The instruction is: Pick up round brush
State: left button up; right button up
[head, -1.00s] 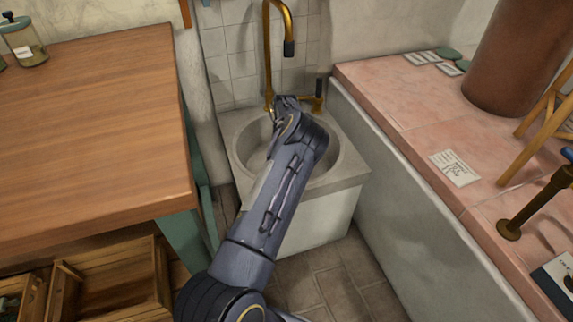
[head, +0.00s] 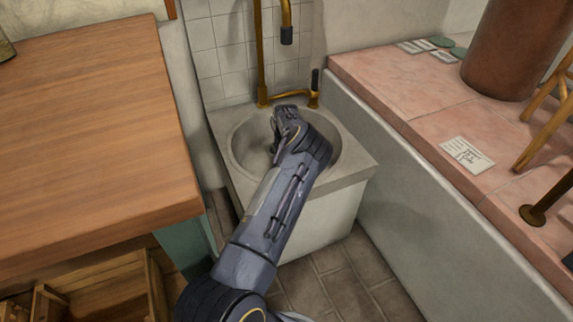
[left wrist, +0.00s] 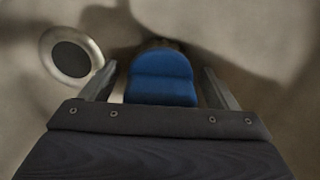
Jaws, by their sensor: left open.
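A blue object (left wrist: 161,78), likely the round brush, lies in the sink basin in the left wrist view. Its far end is dark and partly in shadow, so its full shape is unclear. My left gripper (left wrist: 160,88) is open, with one finger on each side of the blue object. I cannot tell whether the fingers touch it. In the head view my left gripper (head: 281,132) is down inside the round basin of the stone sink (head: 352,176), and my arm hides the brush. My right gripper is not in view.
A metal drain (left wrist: 71,54) is beside the left finger. A brass tap (head: 286,20) rises behind the basin. A wooden table (head: 90,130) stands to the left, and a pink tiled counter (head: 410,90) with a label card (head: 467,154) to the right.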

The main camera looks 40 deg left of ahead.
pick_arm(q)
jog(key=shift+c, duration=0.2)
jog(key=c, duration=1)
jog(key=shift+r, duration=0.1)
jog(key=shift+c, duration=0.2)
